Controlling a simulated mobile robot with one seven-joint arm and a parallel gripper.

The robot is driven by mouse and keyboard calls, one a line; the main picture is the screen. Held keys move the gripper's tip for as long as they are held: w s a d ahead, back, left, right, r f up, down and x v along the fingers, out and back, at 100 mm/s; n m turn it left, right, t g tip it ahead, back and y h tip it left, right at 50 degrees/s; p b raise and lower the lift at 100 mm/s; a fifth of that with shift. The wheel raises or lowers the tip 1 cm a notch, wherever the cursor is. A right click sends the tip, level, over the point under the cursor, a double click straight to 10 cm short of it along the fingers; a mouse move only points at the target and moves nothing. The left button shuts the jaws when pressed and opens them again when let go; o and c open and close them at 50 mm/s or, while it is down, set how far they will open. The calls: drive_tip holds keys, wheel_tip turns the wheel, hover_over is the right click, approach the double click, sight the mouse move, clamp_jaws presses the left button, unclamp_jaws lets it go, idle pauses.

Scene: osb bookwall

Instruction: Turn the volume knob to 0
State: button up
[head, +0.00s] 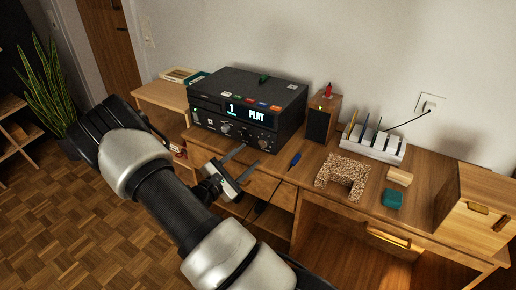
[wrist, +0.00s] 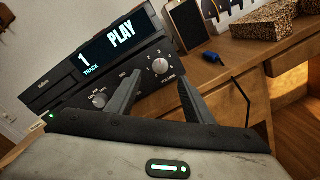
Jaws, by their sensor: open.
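The volume knob (wrist: 160,66) is a round silver knob with a red mark, on the lower right of the black player's front; the label VOLUME is under it. It also shows in the head view (head: 263,144). The black player (head: 248,100) stands on the wooden desk, and its display (wrist: 110,45) reads 1 TRACK and PLAY. My gripper (head: 243,157) is open and empty in front of the player. In the wrist view its two fingers (wrist: 158,88) point toward the knob, one to each side, apart from it as far as I can tell.
Another knob (wrist: 99,100) sits left of the volume knob. A small speaker (head: 321,119) stands right of the player. The desk front edge lies below my gripper.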

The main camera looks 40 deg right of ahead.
sight(262, 144)
drive_tip(key=x, duration=0.7)
drive_tip(key=shift+d, duration=0.1)
drive_tip(key=c, duration=1)
drive_tip(key=shift+c, duration=0.2)
